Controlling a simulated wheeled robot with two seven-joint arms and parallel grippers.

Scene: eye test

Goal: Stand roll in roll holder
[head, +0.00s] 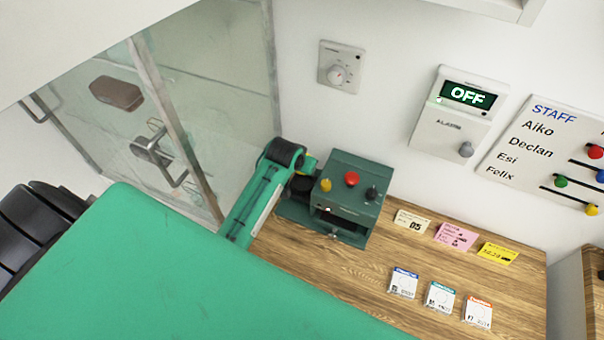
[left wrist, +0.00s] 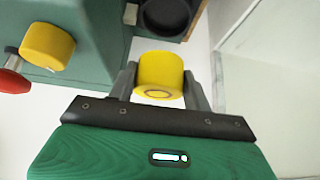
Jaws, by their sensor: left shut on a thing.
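A yellow roll (head: 310,164) is held at the left side of the green box, partly hidden by my arm in the head view. In the left wrist view the yellow roll (left wrist: 160,74) sits between the two grey fingers of my left gripper (left wrist: 163,82), which is shut on it. A dark round cup (left wrist: 168,14), which looks like the roll holder, shows beyond the roll in that view. It also shows in the head view as a dark round shape (head: 298,189) beside the box. The roll is apart from the cup in the wrist picture. My right gripper is not in view.
The green box (head: 349,205) with yellow, red and black knobs stands close to the right of my gripper. Several small cards and packets lie on the wooden counter (head: 350,265). A glass door (head: 215,80) is on the left, and a white wall behind.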

